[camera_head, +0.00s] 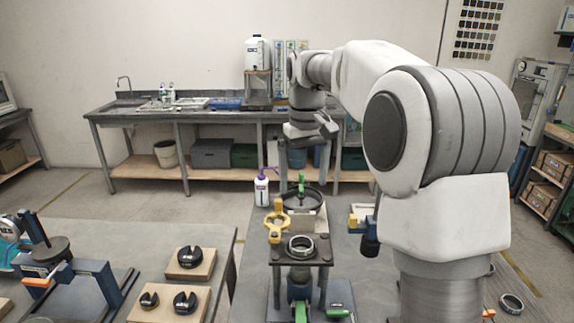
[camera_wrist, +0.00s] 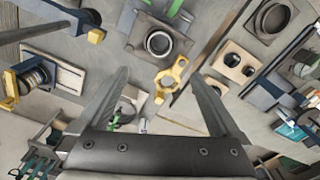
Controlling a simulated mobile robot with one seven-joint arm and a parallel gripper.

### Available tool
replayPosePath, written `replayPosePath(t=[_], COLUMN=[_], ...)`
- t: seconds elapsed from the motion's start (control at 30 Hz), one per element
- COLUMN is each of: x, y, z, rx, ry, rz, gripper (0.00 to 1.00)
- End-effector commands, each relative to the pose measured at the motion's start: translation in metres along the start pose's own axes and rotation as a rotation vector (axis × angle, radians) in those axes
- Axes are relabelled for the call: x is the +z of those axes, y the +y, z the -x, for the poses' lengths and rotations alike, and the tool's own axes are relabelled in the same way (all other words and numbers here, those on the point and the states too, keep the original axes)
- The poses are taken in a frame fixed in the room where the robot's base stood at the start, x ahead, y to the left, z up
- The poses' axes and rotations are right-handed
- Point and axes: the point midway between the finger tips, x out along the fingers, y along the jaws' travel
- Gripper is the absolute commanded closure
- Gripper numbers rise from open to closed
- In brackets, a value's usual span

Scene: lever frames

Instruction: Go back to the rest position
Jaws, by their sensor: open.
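My gripper (camera_head: 327,126) hangs at the end of my arm above the workbench (camera_head: 352,255) in the head view. In the wrist view my gripper (camera_wrist: 159,73) shows two grey fingers spread wide apart, with nothing held between them. Below and between the fingertips lies a yellow tool (camera_wrist: 166,82) with a ring-shaped end. It also shows in the head view (camera_head: 275,229), beside a dark round dish (camera_head: 303,201) with a green handle. My gripper is clear of the bench and touches nothing that I can see.
A metal ring (camera_head: 300,246) sits on a raised stand in the bench's middle. A white bottle (camera_head: 261,190) stands at its back left. A left table (camera_head: 110,236) holds black slotted weights (camera_head: 190,257) on wooden blocks. A long counter (camera_head: 190,113) runs along the back wall.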

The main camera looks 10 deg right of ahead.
Motion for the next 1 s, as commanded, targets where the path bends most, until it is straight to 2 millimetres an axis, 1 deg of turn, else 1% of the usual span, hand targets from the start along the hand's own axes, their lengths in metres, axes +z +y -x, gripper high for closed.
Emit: replayPosePath(t=[0.17, 0.3, 0.5, 0.77, 1.0], x=[0.024, 0.053, 0.097, 0.155, 0.207], y=[-0.007, -0.015, -0.025, -0.036, -0.045], z=[0.014, 0.026, 0.034, 0.031, 0.015], rx=[0.020, 0.040, 0.061, 0.074, 0.072], ry=[0.040, 0.087, 0.157, 0.252, 0.341], rz=[-0.013, -0.030, -0.060, -0.102, -0.145], gripper=[0.00, 0.00, 0.00, 0.00, 0.00])
